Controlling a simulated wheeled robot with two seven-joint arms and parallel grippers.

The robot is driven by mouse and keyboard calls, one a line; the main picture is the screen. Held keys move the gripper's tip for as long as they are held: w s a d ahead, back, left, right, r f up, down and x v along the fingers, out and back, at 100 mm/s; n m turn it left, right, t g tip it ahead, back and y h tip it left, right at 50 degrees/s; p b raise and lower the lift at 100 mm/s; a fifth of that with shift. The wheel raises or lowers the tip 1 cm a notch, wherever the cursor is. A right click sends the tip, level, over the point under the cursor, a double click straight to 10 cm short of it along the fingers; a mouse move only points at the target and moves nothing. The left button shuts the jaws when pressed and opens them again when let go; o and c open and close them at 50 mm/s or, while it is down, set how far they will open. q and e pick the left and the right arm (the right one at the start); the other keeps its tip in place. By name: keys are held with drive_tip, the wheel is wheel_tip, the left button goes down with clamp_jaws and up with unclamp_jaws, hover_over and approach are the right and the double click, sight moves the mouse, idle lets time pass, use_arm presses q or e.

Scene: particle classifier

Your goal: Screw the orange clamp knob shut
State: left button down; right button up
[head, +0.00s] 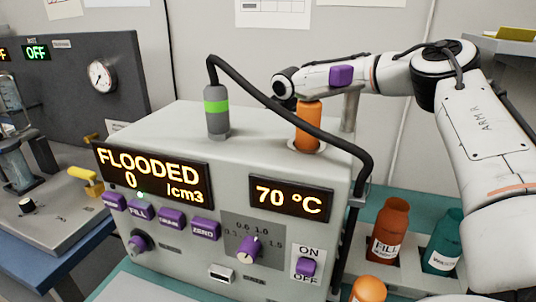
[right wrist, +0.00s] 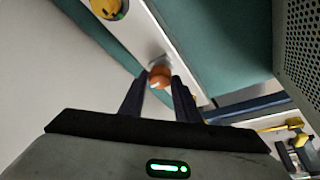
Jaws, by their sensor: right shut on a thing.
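An orange rounded knob (right wrist: 160,76) shows in the right wrist view, at the tips of my right gripper (right wrist: 158,88). The gripper's two dark fingers come up from below, one on each side of the knob, and are shut on it. Part of the knob is hidden, and I cannot tell how far it is turned. My left gripper is in neither view.
On the machine stand an orange cylinder (head: 309,120) under a grey bracket and a green-banded grey fitting (head: 216,112) with a black hose. A perforated panel (right wrist: 300,50) is at the right in the wrist view. Orange (head: 390,230) and teal (head: 443,240) bottles stand at the right.

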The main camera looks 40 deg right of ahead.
drive_tip(key=o, duration=1)
drive_tip(key=shift+o, duration=0.2)
drive_tip(key=v, duration=1)
drive_tip(key=shift+r+p, duration=0.2)
drive_tip(key=shift+p, duration=0.2)
drive_tip(key=shift+s, duration=0.1)
